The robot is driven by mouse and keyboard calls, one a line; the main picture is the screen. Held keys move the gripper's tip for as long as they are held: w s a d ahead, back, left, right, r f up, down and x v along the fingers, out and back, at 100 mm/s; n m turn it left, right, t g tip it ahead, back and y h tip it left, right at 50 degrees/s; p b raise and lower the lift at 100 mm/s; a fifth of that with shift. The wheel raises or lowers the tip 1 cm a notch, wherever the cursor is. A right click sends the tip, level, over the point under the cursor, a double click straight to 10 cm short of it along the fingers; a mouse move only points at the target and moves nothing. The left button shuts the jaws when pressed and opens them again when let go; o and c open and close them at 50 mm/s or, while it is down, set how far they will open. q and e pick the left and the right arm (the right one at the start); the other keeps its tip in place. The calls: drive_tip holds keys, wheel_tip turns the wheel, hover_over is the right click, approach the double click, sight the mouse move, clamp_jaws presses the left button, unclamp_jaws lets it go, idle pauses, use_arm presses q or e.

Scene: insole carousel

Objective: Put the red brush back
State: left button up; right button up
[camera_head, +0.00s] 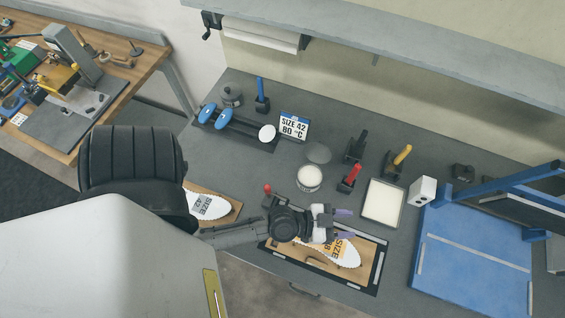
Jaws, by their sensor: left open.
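A red-handled brush (353,173) stands tilted in a small black holder (345,187) on the grey bench, beyond my left gripper. My left gripper (343,224) is open, its purple-tipped fingers apart above the insole (345,256) on the dark-framed mat (375,272). Nothing shows between the fingers. A small red knob-like end (267,188) shows beside my left wrist; its lower part is hard to make out. My right gripper is not in view.
Black (360,137), yellow (402,155) and blue (261,88) handled tools stand in holders. A round white-topped tin (309,177) and a white tray (383,203) are near the gripper. A blue frame (470,262) stands right; another insole (207,206) lies left.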

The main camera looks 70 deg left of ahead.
use_arm(q)
drive_tip(key=s+a+f+g+y, duration=0.2)
drive_tip(key=s+a+g, duration=0.1)
drive_tip(key=s+g, duration=0.3)
drive_tip(key=s+a+f+n+g+y, duration=0.1)
drive_tip(key=s+a+g, duration=0.3)
drive_tip(key=s, duration=0.5)
drive_tip(key=shift+a+f+g+y, duration=0.15)
drive_tip(key=shift+f+g+y, duration=0.2)
drive_tip(key=shift+g+y, duration=0.6)
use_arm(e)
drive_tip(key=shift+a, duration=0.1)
use_arm(q)
drive_tip(key=shift+w, duration=0.1)
